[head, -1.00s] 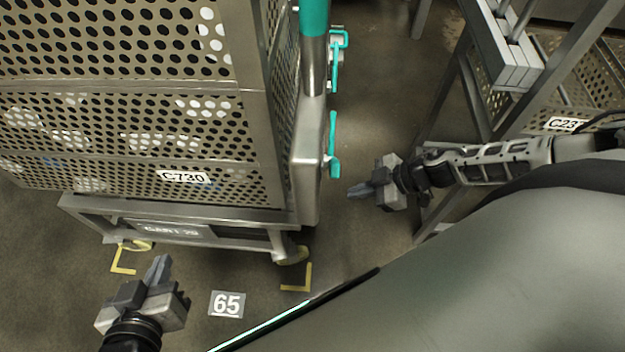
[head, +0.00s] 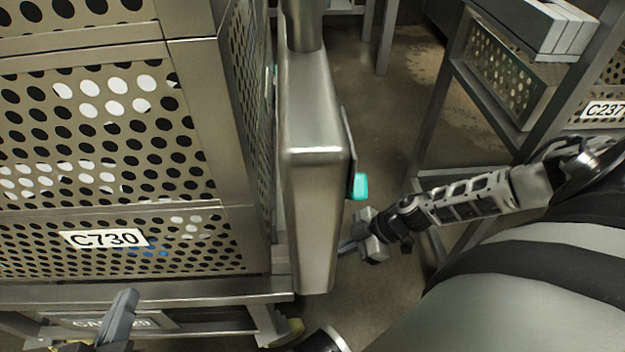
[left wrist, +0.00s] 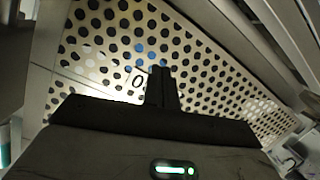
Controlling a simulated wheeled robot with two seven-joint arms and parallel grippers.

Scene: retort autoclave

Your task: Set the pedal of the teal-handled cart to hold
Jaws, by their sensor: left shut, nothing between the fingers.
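The cart with basket C730 (head: 105,238) fills the left of the head view; its perforated wall also fills much of the left wrist view (left wrist: 110,40). A thick steel upright (head: 312,170) stands at its right corner. A teal-tipped lever (head: 360,186) sits on the upright's right side; I cannot tell whether it is the pedal. My left gripper (head: 123,305) is low in front of the cart, shut and empty; it shows dark in the left wrist view (left wrist: 161,82). My right gripper (head: 352,247) is right of the upright, below the lever; its jaw state is unclear.
A yellow caster part (head: 291,331) shows under the cart's lower frame. A rack with basket C237 (head: 603,108) stands at the right. Bare floor (head: 410,75) lies between the cart and the rack.

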